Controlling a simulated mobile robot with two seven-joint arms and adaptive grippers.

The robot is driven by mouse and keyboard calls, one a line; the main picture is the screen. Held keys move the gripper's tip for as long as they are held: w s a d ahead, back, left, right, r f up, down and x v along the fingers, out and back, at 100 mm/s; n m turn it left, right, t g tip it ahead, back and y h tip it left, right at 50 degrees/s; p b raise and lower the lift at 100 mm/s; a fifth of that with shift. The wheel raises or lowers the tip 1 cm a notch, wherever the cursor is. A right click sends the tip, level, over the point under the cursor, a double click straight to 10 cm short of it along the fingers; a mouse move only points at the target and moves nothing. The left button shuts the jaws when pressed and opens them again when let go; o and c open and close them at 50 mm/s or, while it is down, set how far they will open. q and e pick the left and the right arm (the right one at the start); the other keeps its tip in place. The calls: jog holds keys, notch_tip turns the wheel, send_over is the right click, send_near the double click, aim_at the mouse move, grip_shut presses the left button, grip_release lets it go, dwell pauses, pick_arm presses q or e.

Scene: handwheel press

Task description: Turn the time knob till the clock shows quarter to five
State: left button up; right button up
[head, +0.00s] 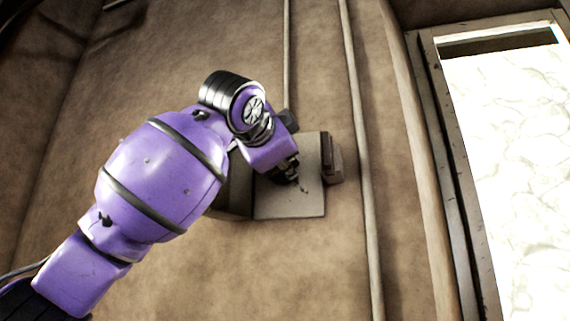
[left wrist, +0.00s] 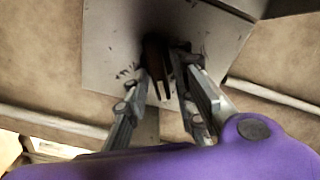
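A pale grey panel (head: 310,203) with a few dark marks is mounted on the brown wall; it also fills the upper middle of the left wrist view (left wrist: 110,40). My left gripper (head: 289,174) is at the panel face, mostly hidden behind my purple wrist. In the left wrist view its two fingers (left wrist: 166,76) stand on either side of a dark brown knob-like piece (left wrist: 156,60). Whether both fingers press on it is not clear. Dark ticks show beside it, but no clock hands or time can be read. My right gripper is not in view.
A small brown block (head: 332,158) sticks out at the panel's right side. Vertical pipes (head: 357,140) run along the wall just right of it. A bright framed window-like opening (head: 515,150) is at far right.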

pick_arm(q)
jog(key=shift+s, duration=0.1)
jog(key=v, duration=1.2)
dwell(0.5)
